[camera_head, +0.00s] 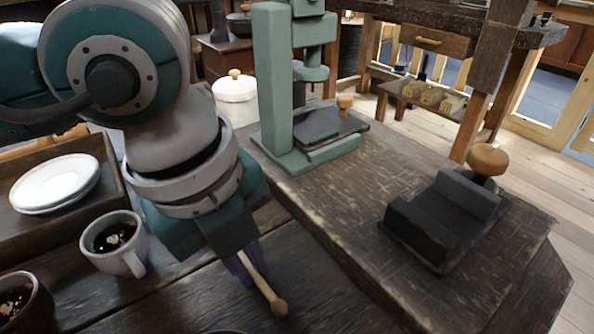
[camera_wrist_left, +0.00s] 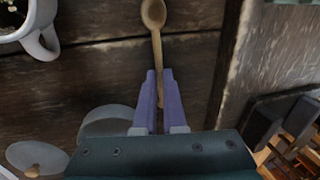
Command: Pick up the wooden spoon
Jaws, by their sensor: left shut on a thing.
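The wooden spoon (camera_head: 263,288) is light brown, with its small rounded bowl end pointing toward the front of the dark plank table (camera_head: 320,290) in the head view. My left gripper (camera_head: 245,265) is shut on the spoon's handle, its purple fingers partly hidden by the wrist. In the left wrist view, the spoon (camera_wrist_left: 155,35) runs up from between the purple fingertips (camera_wrist_left: 158,74), bowl at the top. Whether the spoon touches the table or hangs above it, I cannot tell. My right gripper is in neither view.
A tray (camera_head: 30,232) holds white plates (camera_head: 56,183). To the right are a raised wooden block (camera_head: 345,215), a green press (camera_head: 270,90) and a dark block tool (camera_head: 440,218).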

